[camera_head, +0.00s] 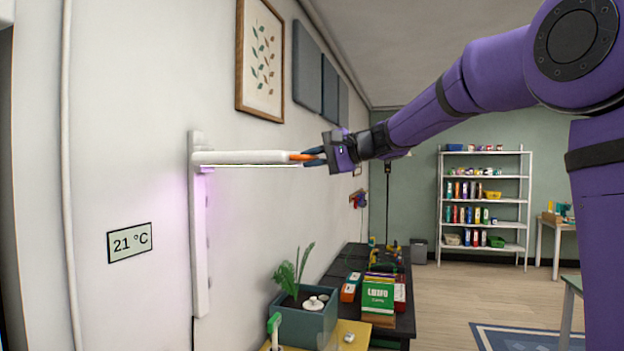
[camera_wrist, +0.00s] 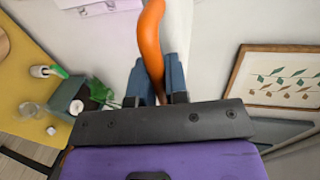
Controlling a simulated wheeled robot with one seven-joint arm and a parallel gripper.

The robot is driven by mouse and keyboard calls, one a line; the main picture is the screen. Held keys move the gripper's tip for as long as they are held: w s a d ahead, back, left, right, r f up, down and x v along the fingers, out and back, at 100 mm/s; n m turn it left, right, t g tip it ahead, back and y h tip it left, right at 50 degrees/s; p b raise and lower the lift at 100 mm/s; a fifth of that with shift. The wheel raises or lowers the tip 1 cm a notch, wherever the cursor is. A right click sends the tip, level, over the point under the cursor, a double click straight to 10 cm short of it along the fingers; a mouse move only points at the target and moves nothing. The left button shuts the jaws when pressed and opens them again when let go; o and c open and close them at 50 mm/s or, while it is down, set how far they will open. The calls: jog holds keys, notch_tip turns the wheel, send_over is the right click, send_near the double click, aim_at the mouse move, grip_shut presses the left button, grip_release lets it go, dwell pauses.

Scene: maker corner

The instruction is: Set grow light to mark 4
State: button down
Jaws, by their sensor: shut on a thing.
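The grow light (camera_head: 240,157) is a white bar that sticks out from a white upright rail (camera_head: 199,240) on the left wall. It sits near the top of the rail, and its underside glows pale. An orange handle (camera_head: 302,157) is at its outer end; in the wrist view the curved orange handle (camera_wrist: 151,40) runs between my fingers. My gripper (camera_head: 314,157) is shut on this handle, with a blue finger on each side of it in the wrist view (camera_wrist: 158,82). Small marks show along the rail, but I cannot read any numbers.
Below the light, a planter (camera_head: 303,318) with a green plant stands on a yellow table (camera_head: 352,335). A dark bench (camera_head: 345,262) with boxes stands behind it. A framed leaf picture (camera_head: 260,57) hangs above the light. Open air surrounds the light's outer end.

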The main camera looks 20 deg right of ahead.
jog(key=shift+r, duration=0.4)
jog(key=shift+r, duration=0.1)
jog(key=c, duration=1.1)
grip_release()
jog(key=shift+d, duration=0.15)
jog(key=v, duration=1)
jog(key=shift+s+d, duration=0.2)
